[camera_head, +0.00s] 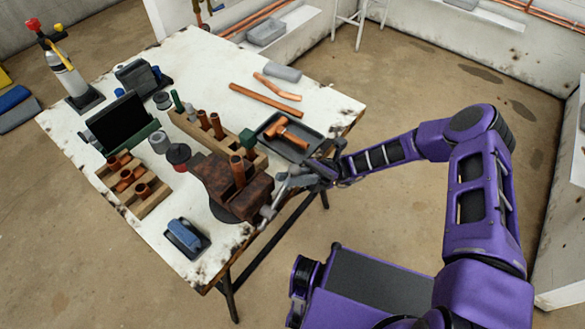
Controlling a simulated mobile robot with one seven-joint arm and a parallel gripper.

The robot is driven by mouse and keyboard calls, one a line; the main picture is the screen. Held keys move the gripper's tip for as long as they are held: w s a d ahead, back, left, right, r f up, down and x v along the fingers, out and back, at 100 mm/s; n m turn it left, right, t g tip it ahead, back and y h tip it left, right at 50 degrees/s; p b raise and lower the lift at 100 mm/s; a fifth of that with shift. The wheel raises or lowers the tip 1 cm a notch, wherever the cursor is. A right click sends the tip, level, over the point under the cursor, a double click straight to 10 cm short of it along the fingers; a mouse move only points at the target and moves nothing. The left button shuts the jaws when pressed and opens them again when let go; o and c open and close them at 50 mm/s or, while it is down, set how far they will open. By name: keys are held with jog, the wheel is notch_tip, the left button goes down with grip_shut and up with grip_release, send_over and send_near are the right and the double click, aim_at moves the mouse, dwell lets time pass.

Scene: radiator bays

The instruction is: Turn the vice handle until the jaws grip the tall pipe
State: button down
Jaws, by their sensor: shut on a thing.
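The rust-brown vice (208,172) stands on a dark round base at the near edge of the workbench. The tall copper pipe (238,173) stands upright at the vice jaws. Any gap between the jaws and the pipe is too small to tell. The grey metal vice handle (272,204) sticks out at the vice's front, over the bench edge, and slants up to the right. My gripper (291,181) reaches in from the right and is shut on the upper end of the handle. Its fingers partly hide that end.
A dark tray (309,150) with copper fittings lies just behind my gripper. Wooden racks (152,200) with short copper pipes stand left of and behind the vice. Open floor lies right of the bench.

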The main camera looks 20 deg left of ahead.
jog(key=shift+w+d+r, duration=0.15)
jog(key=shift+w+r, duration=0.3)
jog(key=c, duration=0.9)
grip_release()
jog(key=shift+w+d+y, duration=0.1)
jog(key=shift+d+y, duration=0.1)
jog(key=shift+y, duration=0.1)
jog(key=shift+o, duration=0.2)
jog(key=shift+f, duration=0.1)
jog(key=b+v, duration=0.8)
jog(key=v, duration=0.9)
jog(key=shift+f+b, duration=0.15)
jog(key=shift+b, duration=0.25)
